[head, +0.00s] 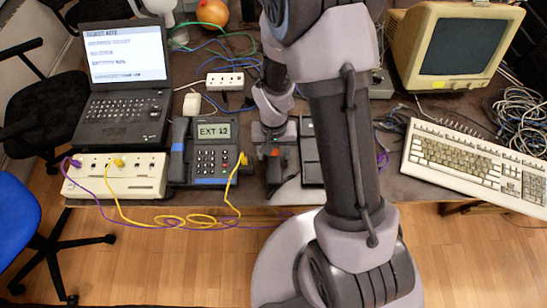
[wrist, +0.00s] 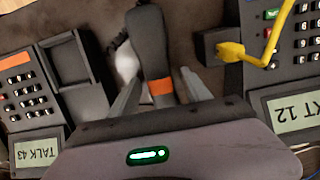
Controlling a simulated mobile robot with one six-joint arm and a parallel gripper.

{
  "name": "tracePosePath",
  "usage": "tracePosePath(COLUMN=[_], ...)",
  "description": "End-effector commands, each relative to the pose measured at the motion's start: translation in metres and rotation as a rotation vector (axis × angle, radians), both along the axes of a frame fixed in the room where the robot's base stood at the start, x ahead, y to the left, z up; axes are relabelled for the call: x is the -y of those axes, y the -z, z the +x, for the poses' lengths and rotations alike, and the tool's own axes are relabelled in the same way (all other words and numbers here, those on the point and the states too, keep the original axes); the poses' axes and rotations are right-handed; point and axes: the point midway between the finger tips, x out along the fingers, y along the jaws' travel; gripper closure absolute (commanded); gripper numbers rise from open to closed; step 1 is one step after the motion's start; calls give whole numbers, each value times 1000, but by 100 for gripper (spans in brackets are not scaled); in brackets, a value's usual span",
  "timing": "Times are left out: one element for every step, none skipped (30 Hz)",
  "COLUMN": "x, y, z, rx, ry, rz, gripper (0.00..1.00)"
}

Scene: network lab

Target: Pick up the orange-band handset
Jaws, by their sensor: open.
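The orange-band handset is dark, with an orange band near one end. In the wrist view the handset (wrist: 148,40) lies between the two fingers of my gripper (wrist: 161,80), which are open on either side of it. I cannot tell whether either finger touches it. In the head view the handset (head: 274,172) lies on the table near the front edge, below my gripper (head: 272,140), partly hidden by it. Next to it is a dark phone base (head: 312,152), mostly hidden by my arm. In the wrist view this base (wrist: 85,50) reads "TALK 43" and its cradle is empty.
The EXT 12 phone (head: 212,155) stands left of the handset, with its own handset (head: 179,150) on it. A yellow cable (head: 237,172) joins its side to a cream box (head: 115,178). A laptop (head: 122,110) stands behind. A keyboard (head: 460,160) lies at right.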

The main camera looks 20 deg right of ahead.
Motion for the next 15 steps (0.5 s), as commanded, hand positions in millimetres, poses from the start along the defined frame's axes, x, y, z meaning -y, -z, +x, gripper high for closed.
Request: tracePosePath(x=[0, 0, 0, 0, 0, 0, 0, 0, 0, 0, 0, 0, 0, 0, 0], y=[4, 3, 1, 1, 1, 1, 1, 0, 0, 0, 0, 0, 0, 0, 0], z=[0, 0, 0, 0, 0, 0, 0, 0, 0, 0, 0, 0, 0, 0, 0], rx=[0, 0, 1, 1, 1, 1, 1, 1, 1, 1, 1, 1, 1, 1, 1], ry=[0, 0, 0, 0, 0, 0, 0, 0, 0, 0, 0, 0, 0, 0, 0], rz=[0, 0, 0, 0, 0, 0, 0, 0, 0, 0, 0, 0, 0, 0, 0], gripper=[44, 44, 44, 44, 44, 50, 55, 61, 69, 75, 81, 89, 95, 100, 100])
